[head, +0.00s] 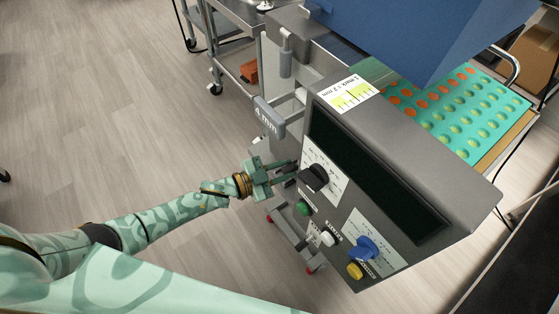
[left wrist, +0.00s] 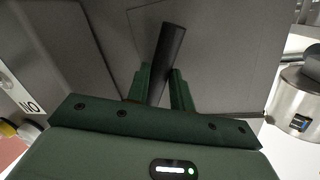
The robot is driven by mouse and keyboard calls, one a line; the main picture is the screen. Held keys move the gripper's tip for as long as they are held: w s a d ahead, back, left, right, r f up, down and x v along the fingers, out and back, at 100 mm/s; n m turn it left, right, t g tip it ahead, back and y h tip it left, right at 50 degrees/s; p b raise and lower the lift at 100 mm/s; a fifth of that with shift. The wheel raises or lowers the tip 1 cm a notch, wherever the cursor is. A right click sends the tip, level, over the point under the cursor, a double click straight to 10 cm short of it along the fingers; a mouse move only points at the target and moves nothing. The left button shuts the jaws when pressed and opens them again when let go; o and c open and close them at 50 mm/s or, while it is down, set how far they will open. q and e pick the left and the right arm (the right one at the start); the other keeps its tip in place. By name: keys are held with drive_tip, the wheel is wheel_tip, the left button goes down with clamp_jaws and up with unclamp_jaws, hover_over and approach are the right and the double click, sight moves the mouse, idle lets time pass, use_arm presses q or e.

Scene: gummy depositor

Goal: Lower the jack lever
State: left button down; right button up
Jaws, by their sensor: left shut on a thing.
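My left gripper (head: 287,171) is at the near left side of the grey depositor machine (head: 450,186), beside the control panel. In the left wrist view its two green fingers (left wrist: 160,86) are shut on a dark rod (left wrist: 170,48), which looks like the jack lever. The rod stands tilted between the fingers, with its upper end leaning right. A plain grey panel is behind it. In the head view the rod is hard to make out behind the fingers and the machine edge. My right gripper is not in view.
The panel carries a black knob (head: 313,178), a green button (head: 303,208), a blue knob (head: 366,248) and a yellow button (head: 355,270). A grey handle marked 4 mm (head: 268,117) is above the gripper. A teal gummy mould (head: 470,112) lies at right. Floor at left is clear.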

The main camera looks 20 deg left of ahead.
use_arm(q)
drive_tip(key=shift+s+d+r+n+h, duration=0.1)
drive_tip(key=shift+s+d+n+h, duration=0.15)
drive_tip(key=shift+d+n, duration=0.55)
drive_tip(key=shift+s+d+r+n+h, duration=0.15)
drive_tip(key=shift+s+d+n, duration=0.3)
drive_tip(key=shift+n, duration=0.45)
drive_tip(key=shift+d+f, duration=0.1)
drive_tip(key=shift+d, duration=0.05)
drive_tip(key=shift+w, duration=0.1)
drive_tip(key=c, duration=1.3)
unclamp_jaws()
drive_tip(key=shift+c, duration=0.2)
drive_tip(key=shift+o, duration=0.5)
drive_tip(key=shift+s+f, duration=0.1)
drive_tip(key=shift+s, duration=0.15)
drive_tip(key=f+p+v, duration=0.1)
drive_tip(key=v, duration=1.5)
drive_tip(key=shift+s+r+p, duration=0.2)
drive_tip(key=shift+r+p, duration=0.1)
drive_tip(key=shift+p, duration=0.1)
drive_tip(key=shift+f, duration=0.1)
